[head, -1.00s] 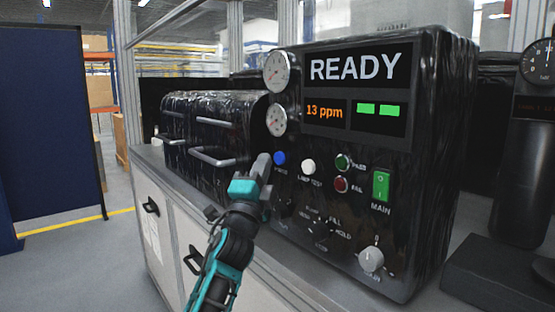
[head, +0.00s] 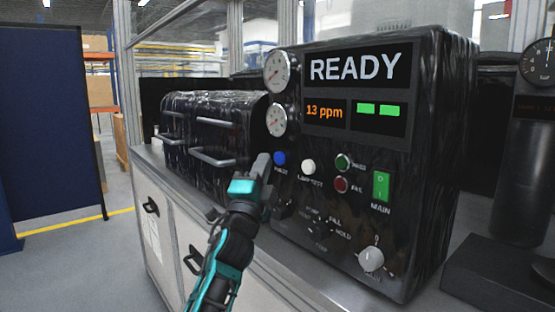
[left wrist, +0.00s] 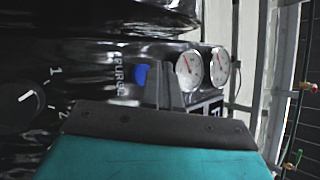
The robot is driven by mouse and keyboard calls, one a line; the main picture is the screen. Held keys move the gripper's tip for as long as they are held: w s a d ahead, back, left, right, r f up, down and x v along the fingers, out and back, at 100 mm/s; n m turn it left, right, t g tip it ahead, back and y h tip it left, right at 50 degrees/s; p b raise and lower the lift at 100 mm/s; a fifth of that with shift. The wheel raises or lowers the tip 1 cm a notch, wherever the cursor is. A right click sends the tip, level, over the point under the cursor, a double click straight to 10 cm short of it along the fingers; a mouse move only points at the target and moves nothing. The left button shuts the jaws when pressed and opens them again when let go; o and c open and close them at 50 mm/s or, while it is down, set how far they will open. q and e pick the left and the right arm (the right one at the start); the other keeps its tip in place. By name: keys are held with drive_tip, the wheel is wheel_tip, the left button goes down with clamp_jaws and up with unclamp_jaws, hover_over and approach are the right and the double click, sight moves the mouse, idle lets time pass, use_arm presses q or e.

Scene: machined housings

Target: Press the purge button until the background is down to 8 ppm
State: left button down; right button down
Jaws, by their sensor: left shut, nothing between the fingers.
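The black test unit (head: 440,130) stands on the bench, and its display (head: 325,112) reads "READY" and "13 ppm" with two green bars beside it. The blue purge button (head: 280,158) is on its front panel at the left of the button row. It also shows in the left wrist view (left wrist: 141,75), beside the "PURGE" label. My left gripper (head: 262,162) is shut and empty, its tip just left of and slightly below the blue button in the head view. I cannot tell whether it touches the button. My right gripper is not in view.
A white lamp-test button (head: 308,167), a green button (head: 342,161), a red button (head: 341,184) and a green main switch (head: 381,186) are close by. Two gauges (head: 277,69) sit above. A black chamber with handles (head: 212,130) stands to the left.

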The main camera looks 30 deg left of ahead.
use_arm(q)
drive_tip(key=shift+w, duration=0.15)
drive_tip(key=shift+w+d, duration=0.15)
drive_tip(key=shift+w, duration=0.1)
drive_tip(key=shift+w+d+b, duration=0.15)
drive_tip(key=shift+w+b, duration=0.25)
drive_tip(key=shift+b, duration=0.05)
idle(0.7)
drive_tip(key=shift+s, duration=0.1)
drive_tip(key=shift+s+a+p, duration=0.3)
drive_tip(key=shift+s+p, duration=0.1)
drive_tip(key=shift+s, duration=0.25)
drive_tip(key=s, duration=0.1)
drive_tip(key=s+a+p, duration=0.1)
drive_tip(key=s, duration=0.1)
drive_tip(key=s+a+p, duration=0.1)
drive_tip(key=shift+s, duration=0.35)
